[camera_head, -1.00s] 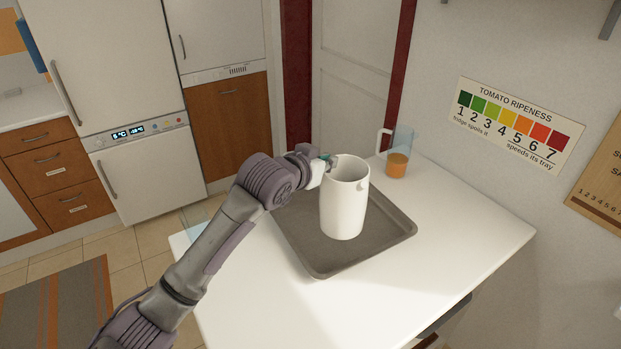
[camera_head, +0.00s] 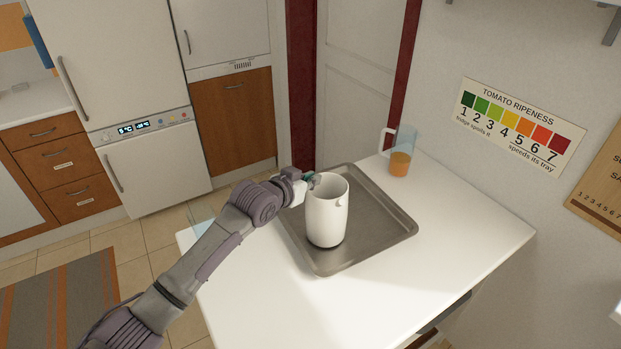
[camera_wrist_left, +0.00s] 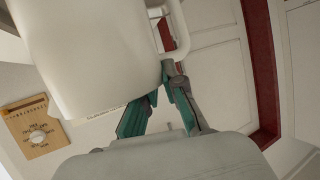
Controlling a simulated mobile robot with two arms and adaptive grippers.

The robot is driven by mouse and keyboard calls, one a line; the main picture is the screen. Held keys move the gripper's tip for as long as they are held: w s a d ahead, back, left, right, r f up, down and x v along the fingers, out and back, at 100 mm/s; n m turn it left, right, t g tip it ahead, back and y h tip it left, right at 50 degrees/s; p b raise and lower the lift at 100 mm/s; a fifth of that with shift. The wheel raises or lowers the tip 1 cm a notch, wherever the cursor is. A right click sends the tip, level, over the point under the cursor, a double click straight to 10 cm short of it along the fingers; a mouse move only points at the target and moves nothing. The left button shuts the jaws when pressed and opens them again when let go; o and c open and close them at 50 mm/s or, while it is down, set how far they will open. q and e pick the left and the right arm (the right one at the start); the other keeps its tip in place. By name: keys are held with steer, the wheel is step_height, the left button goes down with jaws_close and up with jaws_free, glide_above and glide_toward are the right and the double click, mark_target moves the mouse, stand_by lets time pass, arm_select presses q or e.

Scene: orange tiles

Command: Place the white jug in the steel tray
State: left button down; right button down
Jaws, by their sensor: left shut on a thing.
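The white jug (camera_head: 327,212) is upright over the left part of the steel tray (camera_head: 378,222). Its base shows within the tray's outline, but I cannot tell whether it touches the tray floor. My left gripper (camera_head: 310,181) is at the jug's upper left side, shut on it, with the fingertips partly hidden. In the left wrist view the jug (camera_wrist_left: 95,50) fills the upper left, and its handle shows near the teal fingers of my left gripper (camera_wrist_left: 166,80). My right gripper is not in view.
A clear jug with orange liquid (camera_head: 400,162) stands behind the tray near the wall. The white table (camera_head: 440,255) is bare at the front and right. A pale clear object (camera_head: 200,217) shows at the table's left edge, partly behind my arm.

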arm_select(q)
steer(key=c, duration=1.2)
jaws_free()
steer(key=shift+f, duration=0.1)
steer(key=shift+c, duration=0.2)
steer(key=b+v, duration=0.2)
steer(key=v, duration=1)
